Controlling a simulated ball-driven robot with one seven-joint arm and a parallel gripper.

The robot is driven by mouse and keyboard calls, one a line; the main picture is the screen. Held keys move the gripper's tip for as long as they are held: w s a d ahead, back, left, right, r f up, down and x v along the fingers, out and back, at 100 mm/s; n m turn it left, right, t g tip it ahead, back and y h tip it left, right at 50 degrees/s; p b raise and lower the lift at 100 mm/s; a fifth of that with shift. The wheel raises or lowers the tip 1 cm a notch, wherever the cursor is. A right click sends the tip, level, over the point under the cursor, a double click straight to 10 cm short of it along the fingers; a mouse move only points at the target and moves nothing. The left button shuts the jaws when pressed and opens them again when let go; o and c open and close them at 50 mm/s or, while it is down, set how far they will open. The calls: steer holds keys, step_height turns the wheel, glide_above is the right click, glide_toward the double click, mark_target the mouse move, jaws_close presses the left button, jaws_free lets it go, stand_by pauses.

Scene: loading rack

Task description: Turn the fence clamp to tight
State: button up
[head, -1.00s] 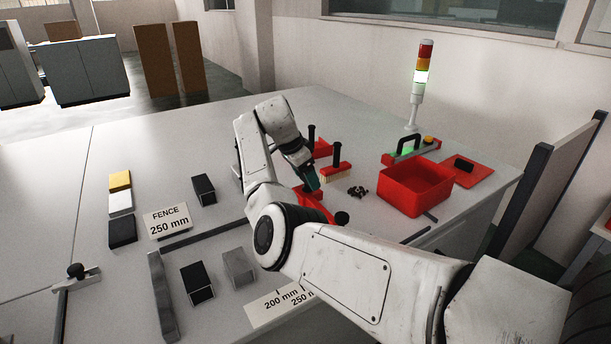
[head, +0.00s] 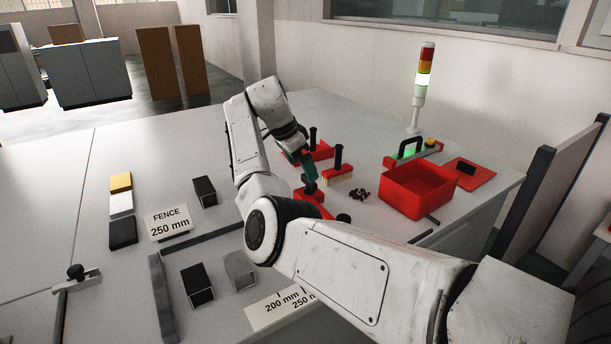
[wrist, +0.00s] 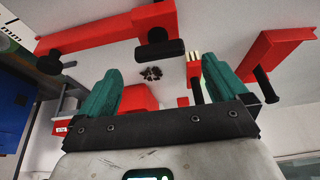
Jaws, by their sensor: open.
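A red bracket (head: 312,207) with black knobs stands on the bench beneath my arm, and it looks like the fence clamp's body. One black knob (head: 309,187) is just below my gripper (head: 309,170). Another black knob (head: 343,218) sits at the near end, partly hidden by my arm. In the wrist view the red bracket (wrist: 108,30) spans the top, with a black handle (wrist: 160,52) ahead of the gap between the teal fingers. My gripper (wrist: 160,75) is open and empty, apart from the handle. I cannot tell how tight the clamp is.
A red bin (head: 416,189) and a signal tower (head: 422,90) stand to the right. A fence sign (head: 168,222) and several blocks lie left.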

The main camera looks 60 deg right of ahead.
steer(key=v, duration=0.5)
steer(key=shift+w+r, duration=0.1)
steer(key=shift+r, duration=0.2)
